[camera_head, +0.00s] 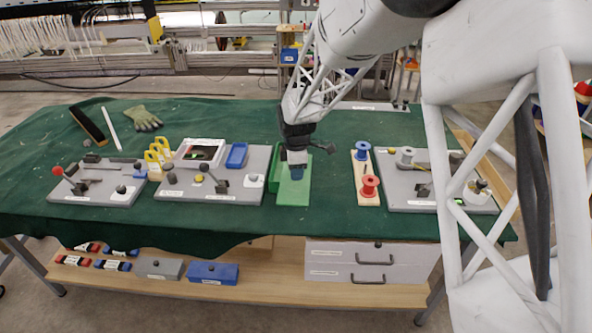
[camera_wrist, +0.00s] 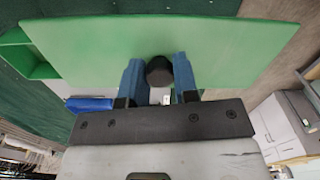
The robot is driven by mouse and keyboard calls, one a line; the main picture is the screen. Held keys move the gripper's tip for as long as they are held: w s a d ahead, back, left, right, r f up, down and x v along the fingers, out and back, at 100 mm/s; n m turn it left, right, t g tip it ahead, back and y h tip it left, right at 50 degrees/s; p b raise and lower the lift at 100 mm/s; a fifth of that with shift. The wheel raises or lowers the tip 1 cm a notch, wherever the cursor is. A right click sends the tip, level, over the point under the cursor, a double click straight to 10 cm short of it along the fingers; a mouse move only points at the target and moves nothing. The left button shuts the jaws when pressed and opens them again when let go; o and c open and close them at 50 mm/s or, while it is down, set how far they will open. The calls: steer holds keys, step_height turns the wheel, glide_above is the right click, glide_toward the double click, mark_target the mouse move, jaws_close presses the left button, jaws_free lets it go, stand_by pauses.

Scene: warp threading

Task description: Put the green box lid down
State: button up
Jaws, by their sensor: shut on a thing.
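The green box lid (camera_wrist: 100,45) is a flat green panel with a dark round knob (camera_wrist: 159,71). In the wrist view my gripper (camera_wrist: 158,84) has its two blue fingers on either side of the knob, shut on it. In the head view the lid (camera_head: 293,192) hangs below my gripper (camera_head: 297,172), at the middle of the table. The green box (camera_head: 276,170) shows just left of the lid, partly hidden by it; its open corner also shows in the wrist view (camera_wrist: 28,58). I cannot tell whether the lid touches the cloth.
A grey board with a blue tray (camera_head: 236,155) stands left of the box. A wooden strip with a blue spool (camera_head: 362,150) and a red spool (camera_head: 369,186) stands to the right, beside another grey board (camera_head: 405,195). Green cloth (camera_head: 328,185) is bare between lid and spools.

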steer(key=shift+w, duration=0.1)
steer(key=w+a+m, duration=0.9)
steer(key=w+a, duration=0.6)
steer(key=w, duration=0.2)
steer(key=w+a+m, duration=0.8)
steer(key=w+a, duration=0.7)
steer(key=w, duration=0.3)
steer(key=shift+w+a+r+m, duration=0.2)
steer(key=shift+w+r+m, duration=0.05)
steer(key=shift+w+m, duration=0.15)
steer(key=shift+f, duration=0.1)
steer(key=shift+f, duration=3.1)
steer(key=shift+f, duration=0.1)
steer(key=shift+f, duration=1.75)
steer(key=shift+f, duration=0.1)
